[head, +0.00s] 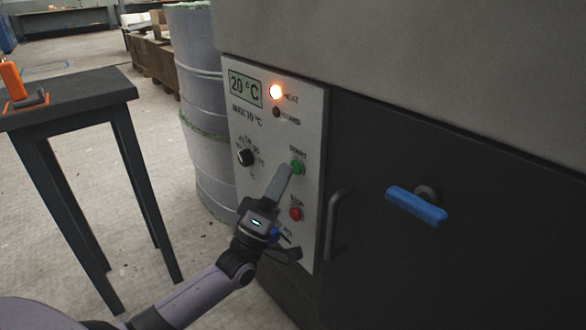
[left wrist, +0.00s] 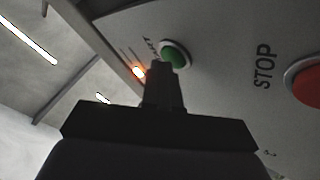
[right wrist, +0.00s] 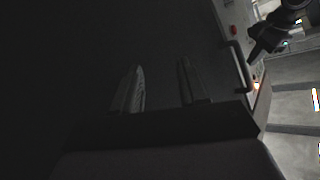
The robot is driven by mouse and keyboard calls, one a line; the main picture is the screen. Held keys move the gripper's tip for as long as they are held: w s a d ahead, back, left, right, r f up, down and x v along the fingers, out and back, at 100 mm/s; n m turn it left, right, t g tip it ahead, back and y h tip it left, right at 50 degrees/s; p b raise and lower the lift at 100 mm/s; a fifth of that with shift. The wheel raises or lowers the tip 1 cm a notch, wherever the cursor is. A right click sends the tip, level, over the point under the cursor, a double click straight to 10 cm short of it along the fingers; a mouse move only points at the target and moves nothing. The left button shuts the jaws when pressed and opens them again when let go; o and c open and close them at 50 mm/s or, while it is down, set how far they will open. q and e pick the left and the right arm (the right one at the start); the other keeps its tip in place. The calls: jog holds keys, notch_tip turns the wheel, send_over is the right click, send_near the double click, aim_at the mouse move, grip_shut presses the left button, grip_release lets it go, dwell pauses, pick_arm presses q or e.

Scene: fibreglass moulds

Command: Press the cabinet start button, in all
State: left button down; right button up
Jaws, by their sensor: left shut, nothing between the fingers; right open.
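The cabinet's control panel (head: 250,130) carries a green start button (head: 298,167) and, below it, a red stop button (head: 295,214). My left gripper (head: 286,170) is shut and empty, its tips at the green button's lower left edge in the head view. In the left wrist view the tips sit just below the green button (left wrist: 174,55); I cannot tell whether they touch it. The red stop button (left wrist: 308,82) is at the right there. The orange HEAT lamp (head: 276,91) is lit and the display reads 20 °C. My right gripper (right wrist: 162,82) is open and empty before a dark surface.
A dark cabinet door with a vertical handle (head: 333,225) and a blue lever (head: 417,206) lies right of the panel. A dark table (head: 75,97) with an orange-handled tool stands at left. A pale drum (head: 200,110) stands behind the panel.

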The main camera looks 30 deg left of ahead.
pick_arm(q)
jog(key=shift+s+a+p, duration=0.3)
jog(key=shift+s+p, duration=0.1)
jog(key=shift+s, duration=0.35)
jog(key=shift+s, duration=0.1)
jog(key=s, duration=0.1)
jog(key=s+a+p, duration=0.1)
jog(key=s, duration=0.1)
jog(key=s+a+p, duration=0.1)
jog(key=shift+s, duration=0.25)
dwell(0.7)
